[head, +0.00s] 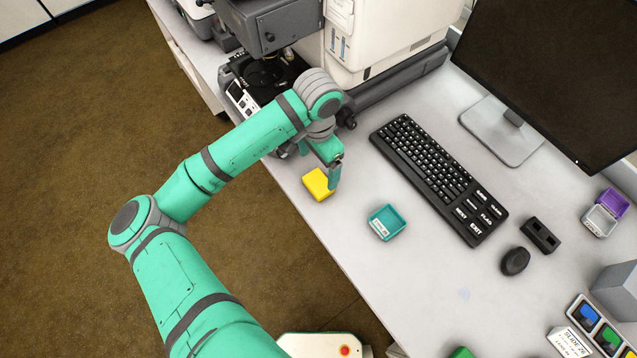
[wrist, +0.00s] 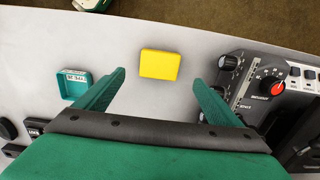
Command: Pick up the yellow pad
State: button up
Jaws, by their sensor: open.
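The yellow pad (head: 317,184) lies flat on the white table near its front edge, below the microscope in the head view. In the wrist view the yellow pad (wrist: 160,64) sits ahead of the fingertips, roughly centred between them. My gripper (wrist: 160,92) is open and empty, with one finger on each side of the pad's line. In the head view my gripper (head: 334,178) is just right of the pad and partly overlaps it. I cannot tell its exact height above the table.
A teal tray (head: 387,222) lies right of the pad. A black keyboard (head: 438,178) is farther back, with a mouse (head: 515,261) nearby. The microscope (head: 265,75) stands at the back left.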

aim_at(318, 182)
notch_tip(318, 182, down, 9)
jog(key=shift+f, duration=0.2)
dwell(0.4)
jog(key=c, duration=1.2)
jog(key=shift+r, duration=0.1)
jog(key=shift+r, duration=0.65)
jog(key=s+r, duration=0.3)
jog(key=s, duration=0.1)
jog(key=s+r, duration=0.4)
jog(key=s, duration=0.1)
jog(key=s+r, duration=0.4)
jog(key=s, duration=0.1)
jog(key=shift+r, duration=0.25)
